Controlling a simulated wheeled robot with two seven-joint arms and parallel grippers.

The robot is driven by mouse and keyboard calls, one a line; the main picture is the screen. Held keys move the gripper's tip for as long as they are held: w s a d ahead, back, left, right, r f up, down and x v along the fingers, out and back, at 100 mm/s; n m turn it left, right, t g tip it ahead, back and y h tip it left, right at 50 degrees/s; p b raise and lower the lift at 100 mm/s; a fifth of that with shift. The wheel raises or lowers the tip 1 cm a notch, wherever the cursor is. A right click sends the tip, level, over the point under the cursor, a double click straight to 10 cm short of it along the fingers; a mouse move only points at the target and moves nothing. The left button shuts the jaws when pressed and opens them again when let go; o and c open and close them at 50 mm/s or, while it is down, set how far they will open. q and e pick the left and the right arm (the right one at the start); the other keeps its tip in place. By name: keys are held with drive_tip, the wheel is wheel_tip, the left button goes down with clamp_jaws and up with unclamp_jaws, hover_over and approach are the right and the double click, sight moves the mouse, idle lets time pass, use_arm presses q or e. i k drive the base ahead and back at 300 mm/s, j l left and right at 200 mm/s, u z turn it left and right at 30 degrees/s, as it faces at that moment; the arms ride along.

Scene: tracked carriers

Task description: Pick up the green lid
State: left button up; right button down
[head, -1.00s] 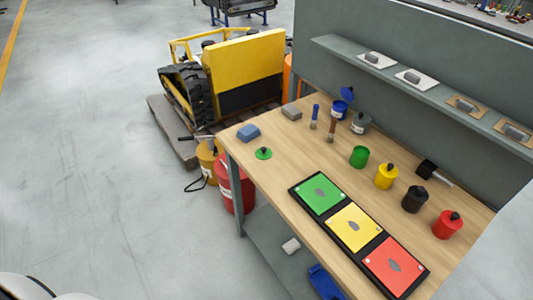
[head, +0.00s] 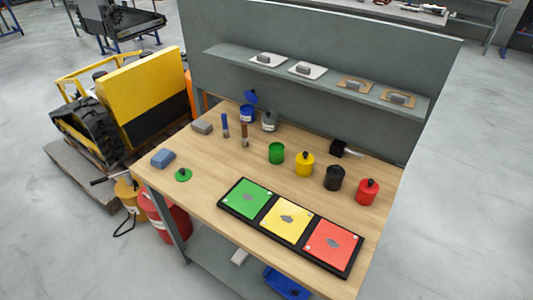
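The green lid (head: 183,175), a flat disc with a dark knob, lies on the left part of the wooden workbench (head: 205,195), near its front left edge. The open green can (head: 276,153) stands apart from it, farther right and back on the bench. Neither of my grippers shows in the head view.
A blue block (head: 163,158) lies close to the lid, a grey block (head: 202,127) behind it. A tray with green, yellow and red panels (head: 283,226) lies to the right. Yellow (head: 305,165), black (head: 333,178) and red (head: 367,192) cans stand behind the tray.

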sight(182, 174)
drive_tip(key=i+j+z, duration=0.2)
drive_tip(key=j, duration=0.35)
drive_tip(key=j+z, duration=0.15)
drive_tip(key=j, duration=0.35)
drive_tip(key=i+j+z, duration=0.2)
drive_tip(key=j, duration=0.35)
drive_tip(key=k, duration=0.05)
